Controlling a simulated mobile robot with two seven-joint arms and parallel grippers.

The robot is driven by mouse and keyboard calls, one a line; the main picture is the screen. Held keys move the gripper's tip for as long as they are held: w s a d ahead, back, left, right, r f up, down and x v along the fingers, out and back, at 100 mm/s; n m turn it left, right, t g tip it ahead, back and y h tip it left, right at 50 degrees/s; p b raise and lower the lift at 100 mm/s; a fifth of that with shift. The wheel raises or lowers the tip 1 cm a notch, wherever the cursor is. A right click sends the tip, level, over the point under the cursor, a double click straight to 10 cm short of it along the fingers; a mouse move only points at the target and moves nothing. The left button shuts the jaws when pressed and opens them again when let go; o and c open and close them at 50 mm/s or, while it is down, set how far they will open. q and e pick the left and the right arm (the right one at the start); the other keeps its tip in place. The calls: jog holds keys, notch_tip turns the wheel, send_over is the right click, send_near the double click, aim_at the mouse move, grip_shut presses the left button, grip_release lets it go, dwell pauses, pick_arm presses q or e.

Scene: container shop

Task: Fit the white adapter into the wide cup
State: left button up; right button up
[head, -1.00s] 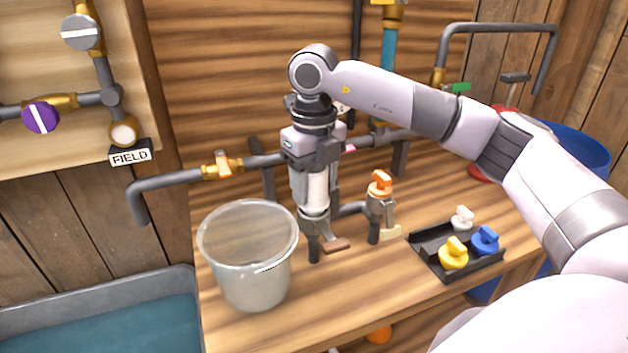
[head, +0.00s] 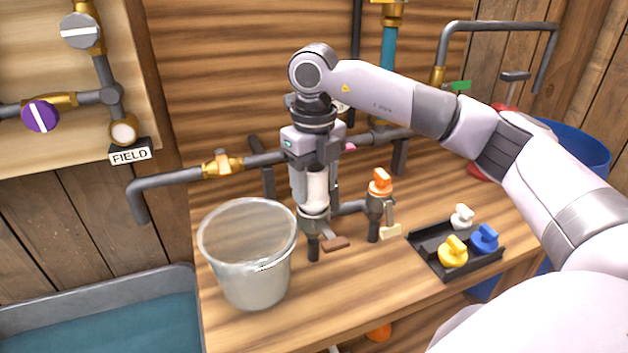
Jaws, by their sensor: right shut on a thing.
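My right gripper (head: 316,192) points straight down, shut on a white cylinder, the white adapter (head: 317,186), which stands upright between its fingers. Directly below is a grey cup (head: 313,217) on a short dark post with a brown lever, which looks like the wide cup. The adapter's lower end is at the cup's mouth; I cannot tell whether it is inside or only touching the rim. A narrower grey cup (head: 377,203) to the right has an orange-handled piece (head: 380,183) on top. My left gripper is not in view.
A clear bucket (head: 248,255) stands close to the left of the cup. A black tray (head: 428,258) at right holds white, blue and yellow handled pieces. Pipes with valves run behind. The wooden table's front is clear; a water trough (head: 110,325) lies at lower left.

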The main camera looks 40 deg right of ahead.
jog(key=shift+f+b, duration=0.4)
jog(key=shift+f, duration=0.15)
jog(key=o, duration=1.2)
jog(key=shift+c, duration=0.2)
jog(key=shift+r, duration=3.6)
